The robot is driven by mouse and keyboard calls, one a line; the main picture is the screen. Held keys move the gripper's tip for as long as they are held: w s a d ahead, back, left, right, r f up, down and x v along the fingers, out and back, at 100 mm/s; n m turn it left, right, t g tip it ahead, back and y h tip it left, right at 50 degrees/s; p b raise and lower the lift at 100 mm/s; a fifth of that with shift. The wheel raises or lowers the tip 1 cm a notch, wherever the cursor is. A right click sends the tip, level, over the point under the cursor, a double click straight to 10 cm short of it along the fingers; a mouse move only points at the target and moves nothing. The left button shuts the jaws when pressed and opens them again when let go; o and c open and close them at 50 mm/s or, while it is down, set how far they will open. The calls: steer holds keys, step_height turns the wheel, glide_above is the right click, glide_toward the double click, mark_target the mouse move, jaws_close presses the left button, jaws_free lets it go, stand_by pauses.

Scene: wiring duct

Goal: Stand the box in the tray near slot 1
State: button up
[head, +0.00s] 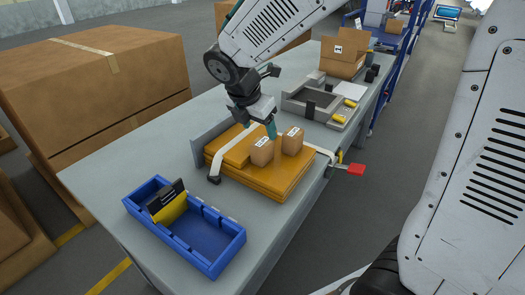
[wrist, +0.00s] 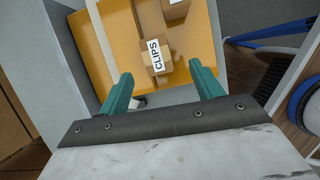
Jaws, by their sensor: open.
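Two small brown boxes with white labels stand on a stack of orange-yellow boards (head: 240,175) in the head view: a left box (head: 262,153) and a right box (head: 292,142). My gripper (head: 271,130) is just above them, its teal fingers open. In the wrist view a box labelled CLIPS (wrist: 154,52) lies ahead of the open, empty fingers (wrist: 161,73), and part of a second box (wrist: 176,9) shows beyond it. I cannot tell which head-view box is CLIPS. The blue tray (head: 208,234) has a tilted black-and-yellow item (head: 168,203) at its left end; its slot numbers are unreadable.
A grey bracket and white straps (head: 233,152) border the boards, with a red-handled clamp (head: 355,169) at the right. A grey fixture (head: 313,103) and an open carton (head: 343,55) stand farther back. Bare tabletop lies between the boards and the blue tray.

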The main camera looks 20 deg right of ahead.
mark_target(262, 142)
steer(key=shift+w+a+f+n, duration=0.1)
steer(key=shift+w+f+n, duration=0.2)
steer(key=shift+f, duration=0.1)
steer(key=x, duration=0.7)
steer(key=shift+w+f, duration=0.1)
steer(key=shift+f, duration=0.1)
steer(key=c, duration=1.2)
steer(key=shift+o, duration=0.2)
